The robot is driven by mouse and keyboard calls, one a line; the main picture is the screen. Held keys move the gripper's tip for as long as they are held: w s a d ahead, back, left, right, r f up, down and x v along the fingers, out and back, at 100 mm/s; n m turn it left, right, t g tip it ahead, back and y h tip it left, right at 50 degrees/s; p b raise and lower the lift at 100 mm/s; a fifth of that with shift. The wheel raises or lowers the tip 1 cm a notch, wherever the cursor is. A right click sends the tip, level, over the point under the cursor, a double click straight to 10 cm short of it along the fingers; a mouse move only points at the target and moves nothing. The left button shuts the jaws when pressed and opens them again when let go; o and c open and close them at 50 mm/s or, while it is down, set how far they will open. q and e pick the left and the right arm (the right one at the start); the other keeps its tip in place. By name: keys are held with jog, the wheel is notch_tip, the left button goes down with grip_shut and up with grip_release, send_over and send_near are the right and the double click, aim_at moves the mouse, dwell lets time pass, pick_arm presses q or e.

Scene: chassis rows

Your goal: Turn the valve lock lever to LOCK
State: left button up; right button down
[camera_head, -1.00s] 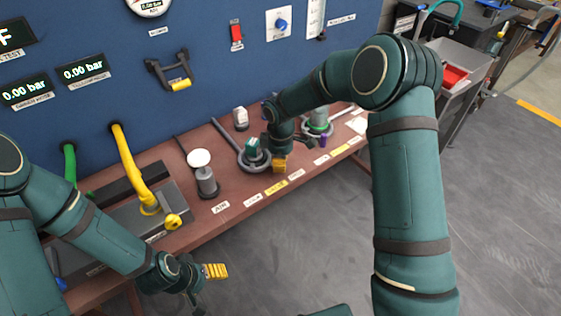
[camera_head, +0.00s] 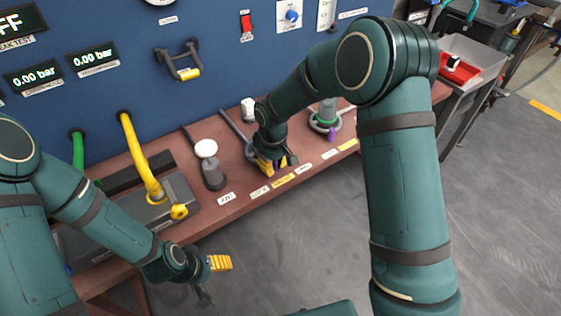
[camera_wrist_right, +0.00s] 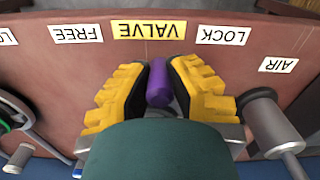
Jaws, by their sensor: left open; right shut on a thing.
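The purple valve lock lever (camera_wrist_right: 159,84) is between the yellow-padded fingers of my right gripper (camera_wrist_right: 157,80), which is shut on it. In the right wrist view the lever points at the yellow VALVE label (camera_wrist_right: 150,29), between FREE (camera_wrist_right: 76,34) and LOCK (camera_wrist_right: 223,36). In the head view my right gripper (camera_head: 277,165) is low at the bench's front part, above the VALVE label (camera_head: 283,181); it and my arm hide most of the valve. My left gripper (camera_head: 214,279) is open and empty, in front of the bench.
A grey cylinder fitting with a white top (camera_head: 207,150) stands left of the valve. Another fitting with a green body and purple lever (camera_head: 332,133) stands to the right. A yellow hose (camera_head: 139,157) runs to a grey box. The floor in front is clear.

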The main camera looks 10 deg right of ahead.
jog(key=shift+a+m, duration=1.7)
jog(key=shift+m, duration=0.6)
jog(key=shift+s, duration=0.1)
jog(key=c, duration=0.9)
grip_release()
jog(key=shift+a, duration=0.1)
jog(key=shift+o, duration=0.2)
notch_tip(320, 180, up, 12)
jog(key=shift+f, duration=0.1)
